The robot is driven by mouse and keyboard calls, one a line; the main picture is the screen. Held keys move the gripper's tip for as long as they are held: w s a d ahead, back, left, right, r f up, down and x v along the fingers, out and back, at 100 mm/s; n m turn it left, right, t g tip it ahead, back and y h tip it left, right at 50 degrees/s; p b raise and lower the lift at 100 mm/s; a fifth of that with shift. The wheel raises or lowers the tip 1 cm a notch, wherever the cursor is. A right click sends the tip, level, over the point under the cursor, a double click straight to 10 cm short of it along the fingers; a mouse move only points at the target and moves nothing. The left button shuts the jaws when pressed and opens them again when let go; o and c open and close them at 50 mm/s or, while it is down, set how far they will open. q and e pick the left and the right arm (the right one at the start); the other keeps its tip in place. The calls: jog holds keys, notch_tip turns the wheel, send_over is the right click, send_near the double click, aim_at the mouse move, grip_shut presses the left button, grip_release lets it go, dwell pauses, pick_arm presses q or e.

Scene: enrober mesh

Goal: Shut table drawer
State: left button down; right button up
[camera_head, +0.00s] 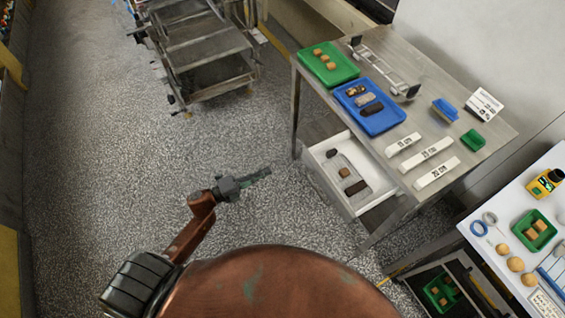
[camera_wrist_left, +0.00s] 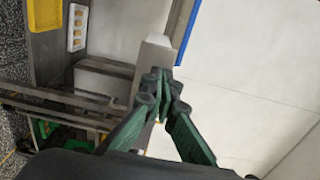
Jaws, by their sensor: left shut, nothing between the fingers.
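The table drawer (camera_head: 328,187) is pulled out from under the steel table (camera_head: 448,100), on its left side in the head view. Several dark and brown pieces and a clear tray lie in it. My left gripper (camera_head: 268,172) is shut and empty over the open floor, to the left of the drawer front and apart from it in the picture. In the left wrist view, the closed green fingers (camera_wrist_left: 160,76) point at pale surfaces; I cannot tell there which part is the drawer. My right gripper is not in view.
On the table stand a green tray (camera_head: 349,70), a blue tray (camera_head: 391,124) and white label blocks (camera_head: 435,172). A second table (camera_head: 482,238) stands at the lower right. A metal frame (camera_head: 205,50) is at the top left. The speckled floor (camera_head: 110,150) is clear.

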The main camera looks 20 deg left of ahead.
pick_arm(q)
jog(key=x, duration=1.3)
jog(key=shift+w, duration=0.2)
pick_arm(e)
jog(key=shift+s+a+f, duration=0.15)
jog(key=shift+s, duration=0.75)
pick_arm(q)
jog(key=shift+d, duration=0.1)
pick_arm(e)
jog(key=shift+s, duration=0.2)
